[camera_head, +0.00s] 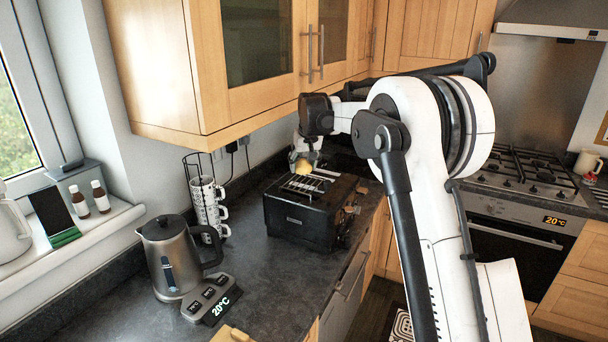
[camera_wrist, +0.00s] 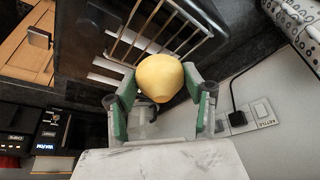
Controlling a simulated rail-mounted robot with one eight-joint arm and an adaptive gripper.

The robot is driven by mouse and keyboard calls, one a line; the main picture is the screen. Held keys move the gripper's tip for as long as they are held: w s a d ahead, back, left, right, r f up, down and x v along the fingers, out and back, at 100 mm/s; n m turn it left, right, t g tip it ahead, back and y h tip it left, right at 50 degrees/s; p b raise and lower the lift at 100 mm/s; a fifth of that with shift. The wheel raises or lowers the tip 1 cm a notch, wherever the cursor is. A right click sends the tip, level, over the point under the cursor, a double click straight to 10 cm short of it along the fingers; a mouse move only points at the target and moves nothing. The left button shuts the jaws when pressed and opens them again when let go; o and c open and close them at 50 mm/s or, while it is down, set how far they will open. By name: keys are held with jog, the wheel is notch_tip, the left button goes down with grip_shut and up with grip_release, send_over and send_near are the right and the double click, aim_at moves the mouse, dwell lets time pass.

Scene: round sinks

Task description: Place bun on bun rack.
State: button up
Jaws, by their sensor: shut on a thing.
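A yellow, rounded bun (camera_wrist: 160,77) sits between the two green-padded fingers of my gripper (camera_wrist: 160,98) in the wrist view. My gripper is shut on it. In the head view the bun (camera_head: 303,166) shows small below my gripper (camera_head: 304,158), over the back part of the black toaster. The bun rack (camera_head: 305,184), a set of thin metal bars, is on top of the toaster. In the wrist view the rack (camera_wrist: 148,42) lies just beyond the bun. I cannot tell whether the bun touches the rack.
The black toaster (camera_head: 300,222) stands on the dark counter. A stack of mugs (camera_head: 208,205) on a stand and a steel kettle (camera_head: 172,257) are to its left. Wooden wall cupboards (camera_head: 235,60) hang above. A wall socket (camera_wrist: 250,115) and cable are close by in the wrist view.

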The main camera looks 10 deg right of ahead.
aim_at(304, 183)
jog(key=shift+f+p, duration=0.4)
jog(key=shift+f, duration=1.8)
jog(key=o, duration=1.1)
jog(key=shift+o, duration=0.2)
